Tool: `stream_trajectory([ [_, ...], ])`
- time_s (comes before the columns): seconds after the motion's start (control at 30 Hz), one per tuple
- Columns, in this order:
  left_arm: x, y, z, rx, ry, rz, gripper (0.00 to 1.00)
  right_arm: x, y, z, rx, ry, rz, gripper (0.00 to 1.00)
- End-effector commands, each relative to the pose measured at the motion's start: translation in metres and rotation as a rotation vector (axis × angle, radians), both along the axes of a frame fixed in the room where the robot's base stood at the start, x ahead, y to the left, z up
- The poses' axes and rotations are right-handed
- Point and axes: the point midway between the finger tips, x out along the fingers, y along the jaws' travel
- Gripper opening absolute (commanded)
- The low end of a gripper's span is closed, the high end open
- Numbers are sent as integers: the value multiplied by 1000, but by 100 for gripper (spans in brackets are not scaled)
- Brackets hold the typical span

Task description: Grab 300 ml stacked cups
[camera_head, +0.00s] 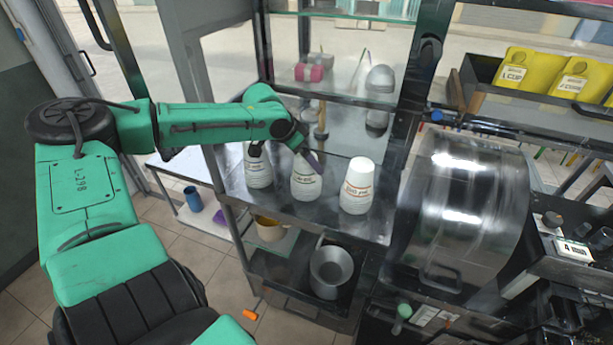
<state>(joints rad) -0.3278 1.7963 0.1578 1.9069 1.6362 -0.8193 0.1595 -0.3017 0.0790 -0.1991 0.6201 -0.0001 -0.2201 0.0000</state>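Three white stacks of cups stand upright in a row on the metal shelf (328,212): a left stack (259,172), a middle stack (305,184) and a right stack (357,190). Each has printed lettering, too small to read surely, so I cannot tell which is the 300 ml one. My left gripper (302,153) is at the top of the middle stack and partly covers it. A dark finger shows at that stack's upper right. Whether the fingers touch the cups or are closed is unclear. My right gripper is out of view.
A glass-and-metal cabinet frame rises behind the cups. A large shiny metal drum (463,208) stands to the right. A metal pot (331,270) and a beige container (269,229) sit on the lower shelf. A blue cup (193,198) is at left.

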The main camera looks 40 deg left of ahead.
Motion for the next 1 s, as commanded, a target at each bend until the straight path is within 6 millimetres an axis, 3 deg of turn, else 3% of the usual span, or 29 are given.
stream_trajectory([
  [0.1, 0, 0, 0, 0, 0, 0, 100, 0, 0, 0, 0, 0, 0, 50],
  [0.37, 0, 0, 0, 0, 0, 1, 1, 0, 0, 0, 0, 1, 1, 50],
  [0.77, 1, 0, 11, -1, -4, 1, 0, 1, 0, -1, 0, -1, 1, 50],
  [0.87, 1, 0, 30, -1, -7, 0, 0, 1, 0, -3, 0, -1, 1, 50],
  [1.0, 2, 1, 77, 4, -9, 1, 0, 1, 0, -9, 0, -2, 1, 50],
])
